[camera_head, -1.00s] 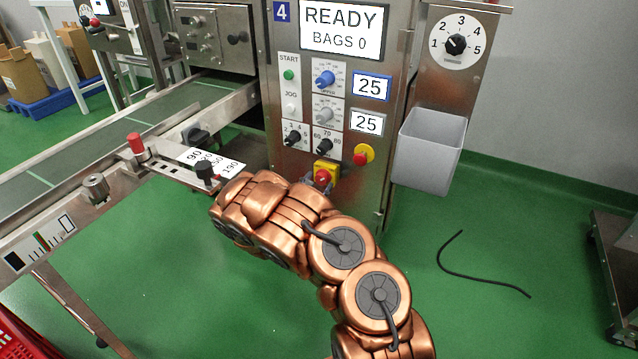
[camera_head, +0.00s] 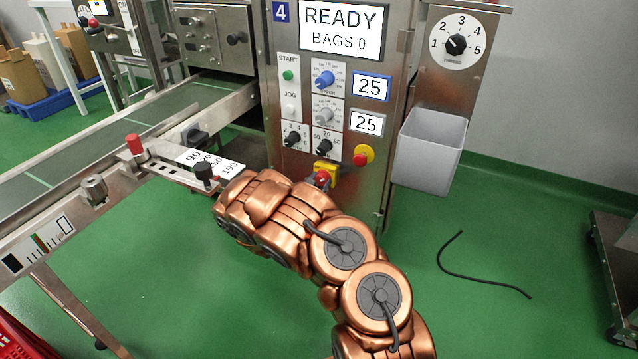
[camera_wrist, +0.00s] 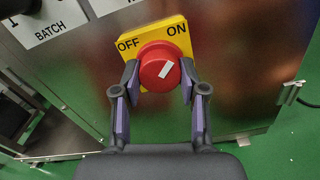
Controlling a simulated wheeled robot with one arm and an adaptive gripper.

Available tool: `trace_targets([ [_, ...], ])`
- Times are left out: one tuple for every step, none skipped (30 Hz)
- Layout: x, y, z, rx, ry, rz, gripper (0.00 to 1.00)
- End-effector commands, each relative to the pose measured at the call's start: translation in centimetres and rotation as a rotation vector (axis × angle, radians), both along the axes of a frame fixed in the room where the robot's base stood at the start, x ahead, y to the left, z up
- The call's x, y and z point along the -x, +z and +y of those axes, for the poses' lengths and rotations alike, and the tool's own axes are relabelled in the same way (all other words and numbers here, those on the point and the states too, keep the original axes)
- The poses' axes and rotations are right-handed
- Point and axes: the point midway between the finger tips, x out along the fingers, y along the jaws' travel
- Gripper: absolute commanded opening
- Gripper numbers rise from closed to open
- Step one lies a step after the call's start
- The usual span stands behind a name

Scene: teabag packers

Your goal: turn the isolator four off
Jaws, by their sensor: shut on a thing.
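The isolator on machine four is a red knob (camera_wrist: 160,68) on a yellow plate (camera_wrist: 133,41) marked OFF at upper left and ON at upper right. The white mark on the knob slants to the upper right, on the ON side. My gripper (camera_wrist: 159,76) has one finger on each side of the knob and is shut on it. In the head view the red knob (camera_head: 322,178) sits low on the steel panel (camera_head: 350,195), below the small dials. My copper arm reaches up to it and hides most of the gripper there.
A yellow-ringed red button (camera_head: 362,155) is just right of the isolator. A grey bin (camera_head: 430,150) hangs further right. The conveyor rail with a black knob (camera_head: 203,172) is at left. A black cable (camera_head: 480,275) lies on the open green floor.

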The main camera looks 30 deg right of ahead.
Motion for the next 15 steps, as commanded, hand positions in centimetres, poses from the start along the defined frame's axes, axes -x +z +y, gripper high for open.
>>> trace_targets([
  [-0.01, -0.02, 0.04, 0.001, 0.0, 0.001, 0.07],
  [-0.01, -0.02, 0.04, 0.001, 0.0, 0.001, 0.07],
  [0.0, 0.0, 0.04, 0.002, 0.0, 0.003, 0.07],
  [0.0, -0.01, 0.03, 0.002, 0.0, 0.005, 0.07],
  [0.01, 0.0, 0.03, 0.004, 0.0, 0.008, 0.07],
  [0.0, 0.02, 0.03, 0.006, 0.0, 0.012, 0.07],
  [0.0, 0.03, 0.02, 0.01, 0.0, 0.018, 0.07],
  [0.01, 0.04, 0.02, 0.014, 0.0, 0.025, 0.07],
  [0.02, 0.05, 0.02, 0.021, 0.0, 0.036, 0.07],
  [0.01, 0.07, 0.02, 0.027, 0.0, 0.046, 0.07],
  [0.01, 0.08, 0.03, 0.033, 0.001, 0.059, 0.07],
  [-0.01, 0.09, 0.04, 0.044, 0.0, 0.076, 0.07],
  [-0.01, 0.09, 0.04, 0.054, 0.001, 0.093, 0.07],
  [-0.01, 0.09, 0.04, 0.063, 0.002, 0.109, 0.07],
  [0.02, 0.07, 0.03, 0.077, 0.001, 0.133, 0.07],
])
